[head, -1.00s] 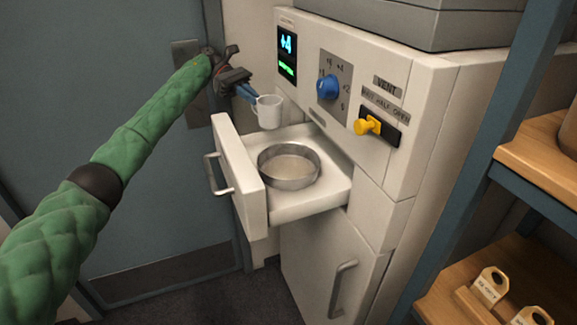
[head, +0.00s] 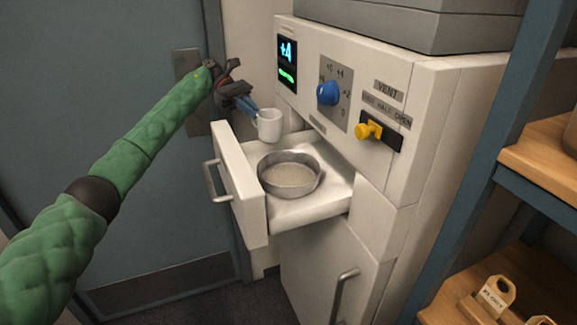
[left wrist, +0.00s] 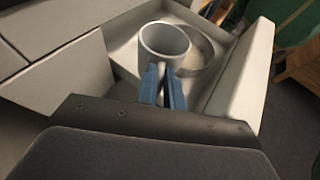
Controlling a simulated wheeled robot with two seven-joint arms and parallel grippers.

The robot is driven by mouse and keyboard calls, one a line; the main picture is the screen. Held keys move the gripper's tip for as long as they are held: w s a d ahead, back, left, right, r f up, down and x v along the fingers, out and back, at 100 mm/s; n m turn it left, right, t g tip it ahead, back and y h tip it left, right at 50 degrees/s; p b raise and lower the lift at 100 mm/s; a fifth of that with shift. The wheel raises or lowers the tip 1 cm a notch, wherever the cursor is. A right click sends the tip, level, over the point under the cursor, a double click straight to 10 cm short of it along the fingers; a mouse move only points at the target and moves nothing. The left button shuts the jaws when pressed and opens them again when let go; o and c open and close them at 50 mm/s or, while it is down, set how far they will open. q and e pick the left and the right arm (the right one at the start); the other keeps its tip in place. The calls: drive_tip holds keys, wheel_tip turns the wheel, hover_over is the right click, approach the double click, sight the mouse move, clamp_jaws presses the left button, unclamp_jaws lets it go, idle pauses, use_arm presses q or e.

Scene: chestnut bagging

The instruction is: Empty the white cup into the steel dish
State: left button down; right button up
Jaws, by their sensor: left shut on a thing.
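The white cup (head: 270,125) is upright in the head view, above the back left of the open drawer and apart from the steel dish. My left gripper (head: 254,108), with blue fingers, is shut on the cup. In the left wrist view the cup (left wrist: 160,55) is gripped between the blue fingertips (left wrist: 165,78); its contents cannot be made out. The round steel dish (head: 290,187) sits in the drawer, lower and to the right of the cup. The dish's inside looks pale grey. In the left wrist view the cup partly hides it. My right gripper is out of view.
The open drawer (head: 242,180) has a raised front wall and a handle. The cabinet face behind has a lit display (head: 287,60), a blue knob (head: 328,93) and a yellow vent lever (head: 368,131). Wooden shelves (head: 540,150) stand at the right. A grey-blue door (head: 110,80) is at the left.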

use_arm(q)
drive_tip(key=s+d+r+m+t+y+p, duration=0.3)
drive_tip(key=s+r+t+y+p, duration=0.1)
drive_tip(key=s+r+t, duration=0.3)
drive_tip(key=shift+s+r+t+p, duration=0.25)
drive_tip(key=shift+s+t+p, duration=0.35)
drive_tip(key=shift+s+p, duration=0.4)
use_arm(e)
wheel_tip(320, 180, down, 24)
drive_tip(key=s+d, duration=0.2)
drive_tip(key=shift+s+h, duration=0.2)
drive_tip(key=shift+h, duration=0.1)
use_arm(q)
drive_tip(key=shift+s+d+r+t, duration=0.1)
drive_tip(key=shift+s+r+t, duration=0.2)
drive_tip(key=shift+s, duration=0.1)
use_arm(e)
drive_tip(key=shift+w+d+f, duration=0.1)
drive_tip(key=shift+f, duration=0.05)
use_arm(q)
drive_tip(key=shift+s+d+r+t+y+p, duration=0.15)
drive_tip(key=shift+s+r+t+y+p, duration=0.2)
drive_tip(key=shift+t, duration=0.25)
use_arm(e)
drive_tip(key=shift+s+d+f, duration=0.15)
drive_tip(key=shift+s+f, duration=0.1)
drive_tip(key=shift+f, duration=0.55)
